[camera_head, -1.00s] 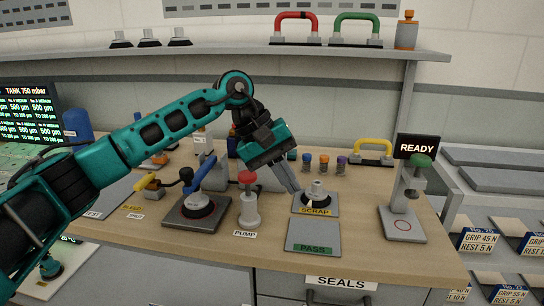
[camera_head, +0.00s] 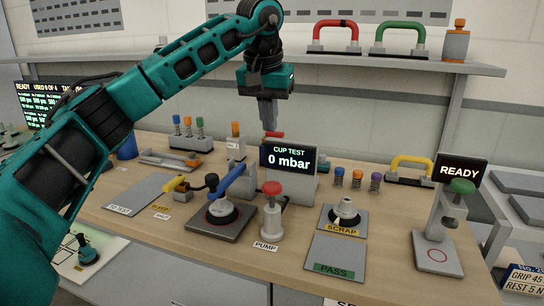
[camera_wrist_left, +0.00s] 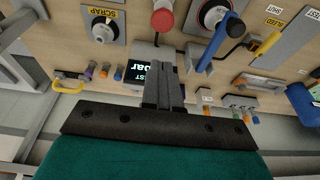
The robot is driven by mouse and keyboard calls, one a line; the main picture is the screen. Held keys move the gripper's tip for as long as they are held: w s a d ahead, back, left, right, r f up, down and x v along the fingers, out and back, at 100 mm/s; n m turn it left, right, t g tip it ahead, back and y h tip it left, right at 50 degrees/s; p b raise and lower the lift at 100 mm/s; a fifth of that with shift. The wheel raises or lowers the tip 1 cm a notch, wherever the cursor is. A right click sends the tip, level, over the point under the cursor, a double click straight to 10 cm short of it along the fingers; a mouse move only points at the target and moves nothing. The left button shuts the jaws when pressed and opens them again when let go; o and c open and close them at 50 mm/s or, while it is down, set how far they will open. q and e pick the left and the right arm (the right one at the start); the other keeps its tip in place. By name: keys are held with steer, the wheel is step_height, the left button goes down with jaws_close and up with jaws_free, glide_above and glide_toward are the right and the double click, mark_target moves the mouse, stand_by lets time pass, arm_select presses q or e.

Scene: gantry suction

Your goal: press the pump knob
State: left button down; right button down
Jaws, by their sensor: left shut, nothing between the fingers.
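The pump knob (camera_head: 272,188) is a red cap on a white cylinder (camera_head: 272,220), upright on the bench behind the PUMP label (camera_head: 265,246). In the left wrist view the red knob (camera_wrist_left: 162,20) shows near the top edge, beyond the fingertips. My left gripper (camera_head: 269,128) points down in the head view, fingers shut and empty. It hangs above and behind the knob, over the CUP TEST display (camera_head: 288,158), which reads 0 mbar. The shut fingers also show in the left wrist view (camera_wrist_left: 159,58), apart from the knob. My right gripper is not in view.
A blue-levered test stand (camera_head: 221,216) stands just left of the pump. The SCRAP plate (camera_head: 343,222) with a cup and the PASS plate (camera_head: 337,254) lie to the right. A READY stand (camera_head: 437,250) is farther right. The shelf (camera_head: 390,62) runs behind.

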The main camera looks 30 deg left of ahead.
mark_target(273, 184)
arm_select(q)
steer(key=x, duration=0.8)
steer(key=s+b+x, duration=0.1)
steer(key=x, duration=0.4)
steer(key=shift+f, duration=0.4)
